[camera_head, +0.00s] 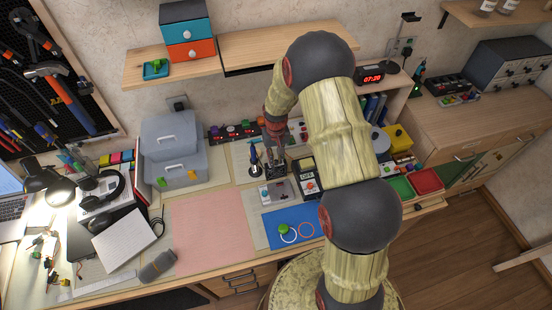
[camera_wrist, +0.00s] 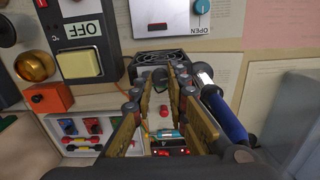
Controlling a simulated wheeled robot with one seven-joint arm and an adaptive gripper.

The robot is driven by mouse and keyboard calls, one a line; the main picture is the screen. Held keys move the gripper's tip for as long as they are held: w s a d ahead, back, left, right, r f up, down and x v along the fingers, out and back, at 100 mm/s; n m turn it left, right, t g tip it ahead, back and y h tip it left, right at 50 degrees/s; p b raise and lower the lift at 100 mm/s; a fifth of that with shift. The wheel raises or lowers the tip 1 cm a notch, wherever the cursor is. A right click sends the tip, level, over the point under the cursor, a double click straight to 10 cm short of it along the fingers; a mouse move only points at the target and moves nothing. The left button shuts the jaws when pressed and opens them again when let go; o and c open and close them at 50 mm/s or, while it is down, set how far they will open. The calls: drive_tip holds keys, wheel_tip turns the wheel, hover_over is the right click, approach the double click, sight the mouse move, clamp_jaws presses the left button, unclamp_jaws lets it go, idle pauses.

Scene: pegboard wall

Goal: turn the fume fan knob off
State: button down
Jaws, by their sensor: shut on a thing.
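The fume fan is a small black box with a grille (camera_wrist: 150,57), seen at the top centre of the wrist view between and beyond my fingertips. In the head view its dark body (camera_head: 277,189) is just below my gripper (camera_head: 276,158). In the wrist view my gripper (camera_wrist: 160,82) is shut on a small dark knob at the fan's near side. The fingers hide most of the knob, so its pointer and setting cannot be read.
A blue-handled tool (camera_wrist: 224,116) stands close beside my fingers. A device with an "OFF" label (camera_wrist: 78,30) and a panel with a teal knob (camera_wrist: 201,7) are close by. A strip of coloured controls (camera_head: 232,131) lies behind. The pink mat (camera_head: 208,230) is clear.

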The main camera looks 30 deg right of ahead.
sight(276, 161)
drive_tip(key=shift+n, duration=1.6)
drive_tip(key=c, duration=1.7)
unclamp_jaws()
drive_tip(key=shift+c, duration=0.2)
wheel_tip(276, 161, up, 12)
